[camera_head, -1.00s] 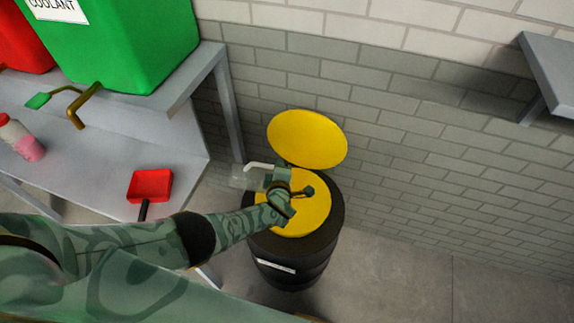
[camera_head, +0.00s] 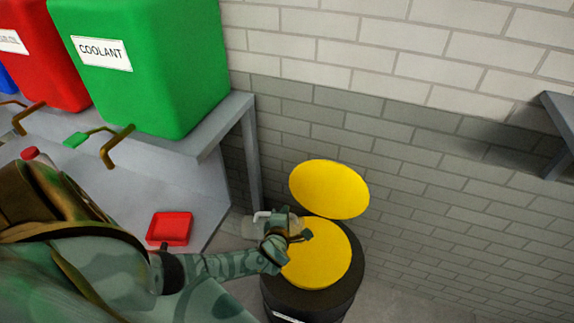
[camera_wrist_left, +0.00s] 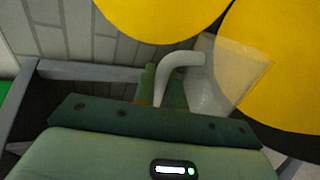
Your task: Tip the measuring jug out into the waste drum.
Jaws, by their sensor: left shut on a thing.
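The waste drum (camera_head: 354,288) is a black drum with a round yellow top (camera_head: 325,265). A yellow round lid (camera_head: 329,189) stands raised behind it. The measuring jug (camera_head: 254,229) is clear with a white handle and is partly hidden by my gripper. My left gripper (camera_head: 287,224) is shut on the jug, by the left edge of the drum's top. In the left wrist view the white handle (camera_wrist_left: 168,72) is between the fingers (camera_wrist_left: 163,92), and the clear jug wall (camera_wrist_left: 222,75) overlaps the yellow. Its contents and exact tilt are unclear. My right gripper is not in view.
A brick wall stands behind; a grey shelf (camera_head: 562,120) juts in at right.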

